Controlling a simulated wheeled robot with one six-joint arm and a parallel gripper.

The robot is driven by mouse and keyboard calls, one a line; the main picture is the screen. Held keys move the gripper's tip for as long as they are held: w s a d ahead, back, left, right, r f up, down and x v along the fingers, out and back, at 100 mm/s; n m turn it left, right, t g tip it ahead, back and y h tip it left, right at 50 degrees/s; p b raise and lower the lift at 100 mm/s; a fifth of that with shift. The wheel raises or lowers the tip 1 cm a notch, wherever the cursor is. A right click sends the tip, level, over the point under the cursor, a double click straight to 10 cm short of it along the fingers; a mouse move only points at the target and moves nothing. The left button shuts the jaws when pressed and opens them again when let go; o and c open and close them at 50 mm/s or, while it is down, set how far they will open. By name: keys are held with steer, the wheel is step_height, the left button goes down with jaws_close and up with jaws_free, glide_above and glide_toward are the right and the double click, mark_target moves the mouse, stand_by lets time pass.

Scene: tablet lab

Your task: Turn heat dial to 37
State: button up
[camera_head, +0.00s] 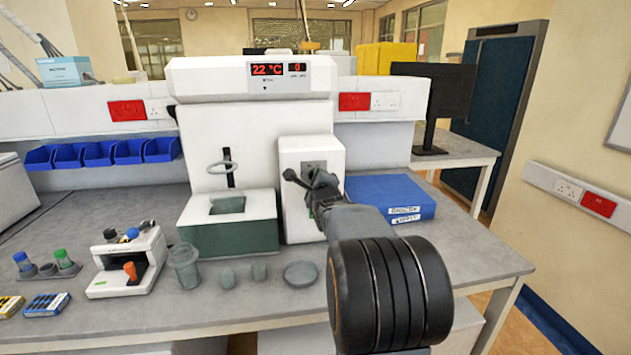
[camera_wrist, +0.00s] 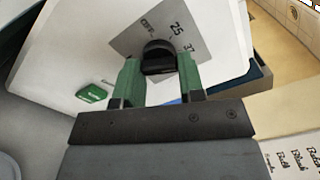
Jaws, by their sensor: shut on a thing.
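In the head view my gripper (camera_head: 315,190) reaches the front of the white control box (camera_head: 296,157), and my arm hides most of the dial there. The display (camera_head: 279,71) on the white machine reads 22 °C and 0.
A blue box (camera_head: 390,192) lies right of the control box. A green button (camera_wrist: 91,94) sits below the dial plate. A beaker (camera_head: 184,265), small pots and a dish (camera_head: 300,274) stand on the bench in front. A black monitor (camera_head: 433,95) stands behind at right.

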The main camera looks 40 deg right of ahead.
steer(key=shift+r, duration=0.15)
steer(key=o, duration=0.9)
steer(key=shift+o, duration=0.2)
steer(key=b+v, duration=0.1)
steer(key=v, duration=1.2)
steer(key=shift+s+a, duration=0.25)
steer(key=shift+s, duration=0.05)
